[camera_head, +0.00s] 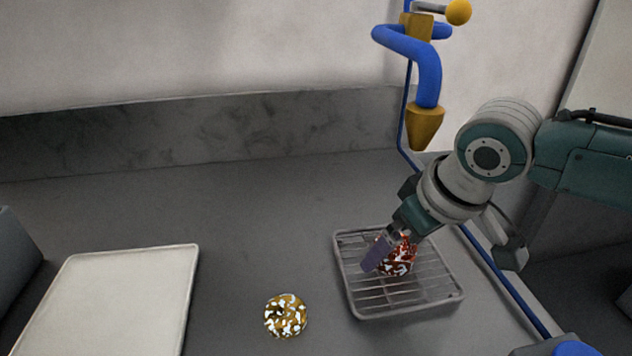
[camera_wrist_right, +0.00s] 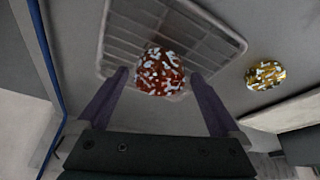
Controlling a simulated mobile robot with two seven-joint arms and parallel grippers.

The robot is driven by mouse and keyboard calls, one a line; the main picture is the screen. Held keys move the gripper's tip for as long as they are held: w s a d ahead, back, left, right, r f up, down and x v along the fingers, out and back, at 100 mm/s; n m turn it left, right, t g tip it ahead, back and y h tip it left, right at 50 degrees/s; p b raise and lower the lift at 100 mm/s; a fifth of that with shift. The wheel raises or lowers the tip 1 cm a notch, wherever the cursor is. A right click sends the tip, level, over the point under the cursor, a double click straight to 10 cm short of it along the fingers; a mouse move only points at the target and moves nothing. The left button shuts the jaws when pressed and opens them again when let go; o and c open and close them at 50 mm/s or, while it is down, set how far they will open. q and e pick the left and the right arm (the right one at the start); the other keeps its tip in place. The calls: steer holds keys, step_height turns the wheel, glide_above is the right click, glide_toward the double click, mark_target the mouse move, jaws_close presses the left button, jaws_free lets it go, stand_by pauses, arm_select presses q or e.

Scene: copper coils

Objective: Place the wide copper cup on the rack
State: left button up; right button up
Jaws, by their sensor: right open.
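A copper-red cup with white patches (camera_head: 398,262) sits on the wire rack (camera_head: 420,303), partly hidden by my right gripper in the head view. In the right wrist view, the red cup (camera_wrist_right: 160,72) lies between the tips of my open right gripper (camera_wrist_right: 160,80), over the rack (camera_wrist_right: 226,44). I cannot tell whether the fingers touch it. A gold cup with white patches (camera_head: 286,316) stands on the counter left of the rack; it also shows in the right wrist view (camera_wrist_right: 265,75). My left gripper is not in view.
A pale tray (camera_head: 120,300) lies on the counter at the left. A blue faucet with a brass nozzle (camera_head: 425,125) hangs behind the rack, and a blue hose (camera_head: 490,268) runs along its right. The middle of the counter (camera_head: 240,210) is clear.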

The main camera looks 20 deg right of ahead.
steer(key=p+v, duration=0.4)
steer(key=v, duration=0.7)
steer(key=s+a+f+n+y, duration=0.1)
steer(key=s+a+f, duration=0.1)
steer(key=s+a, duration=0.7)
steer(key=s+d+g+h, duration=0.1)
steer(key=s+d, duration=0.1)
steer(key=s, duration=0.5)
steer(key=shift+s+m, duration=0.35)
steer(key=shift+m, duration=0.05)
